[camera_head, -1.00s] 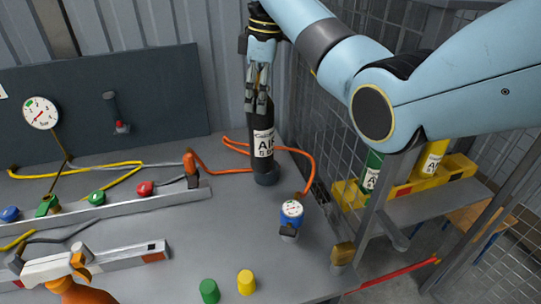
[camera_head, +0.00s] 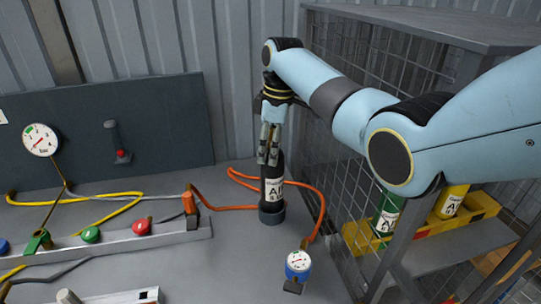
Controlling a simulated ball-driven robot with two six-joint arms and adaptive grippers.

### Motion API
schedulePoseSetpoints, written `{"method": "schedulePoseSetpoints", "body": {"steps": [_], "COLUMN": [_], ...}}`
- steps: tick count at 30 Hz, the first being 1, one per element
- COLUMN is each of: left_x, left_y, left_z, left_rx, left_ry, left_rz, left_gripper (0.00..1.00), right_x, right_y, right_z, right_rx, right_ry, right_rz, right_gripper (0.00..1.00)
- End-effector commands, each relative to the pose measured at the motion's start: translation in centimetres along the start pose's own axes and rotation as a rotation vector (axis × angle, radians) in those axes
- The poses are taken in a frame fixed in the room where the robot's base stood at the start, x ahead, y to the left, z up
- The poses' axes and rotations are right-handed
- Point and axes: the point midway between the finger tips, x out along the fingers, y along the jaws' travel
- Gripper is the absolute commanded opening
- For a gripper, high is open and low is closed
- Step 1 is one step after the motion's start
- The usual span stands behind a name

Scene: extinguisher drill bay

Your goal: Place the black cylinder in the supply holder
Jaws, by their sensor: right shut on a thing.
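The black cylinder (camera_head: 273,187) with a white label stands upright at the back of the grey table, its foot in a dark grey ring (camera_head: 272,217). My right gripper (camera_head: 269,160) comes down from above and is shut on the top of the black cylinder. The supply holder is a yellow tray (camera_head: 411,230) on a shelf to the right, behind the mesh. A green cylinder (camera_head: 386,214) and a yellow cylinder (camera_head: 451,201) stand in it, partly hidden by my right arm and a post. My left gripper is not in view.
An orange hose (camera_head: 318,200) curls around the cylinder's foot. A blue gauge (camera_head: 298,264) stands in front of it. A mesh panel (camera_head: 352,140) and a grey post (camera_head: 400,262) stand between table and shelf. A manifold rail (camera_head: 130,242) lies at left.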

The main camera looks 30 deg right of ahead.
Motion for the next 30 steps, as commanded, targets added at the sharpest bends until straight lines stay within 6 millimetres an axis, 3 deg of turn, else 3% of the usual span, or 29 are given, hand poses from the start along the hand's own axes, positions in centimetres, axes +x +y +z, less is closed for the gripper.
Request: {"method": "schedulePoseSetpoints", "body": {"steps": [6,17,18,23,30], "left_x": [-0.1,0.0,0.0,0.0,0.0], "left_y": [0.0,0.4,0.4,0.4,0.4], "left_z": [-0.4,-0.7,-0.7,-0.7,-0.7], "left_rx": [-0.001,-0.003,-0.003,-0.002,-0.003], "left_ry": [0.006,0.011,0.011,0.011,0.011], "left_rz": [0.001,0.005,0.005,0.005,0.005], "left_gripper": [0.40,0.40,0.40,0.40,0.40], "right_x": [2.0,2.3,2.6,2.5,2.5], "right_y": [0.1,0.1,0.0,0.0,0.0], "right_z": [0.1,0.2,0.3,0.3,0.3], "right_rx": [-0.001,-0.001,0.000,0.000,0.000], "right_ry": [0.002,0.002,0.000,0.000,0.000], "right_rz": [0.002,0.003,-0.001,-0.001,-0.001], "right_gripper": [0.00,0.00,0.56,0.77,0.78]}}
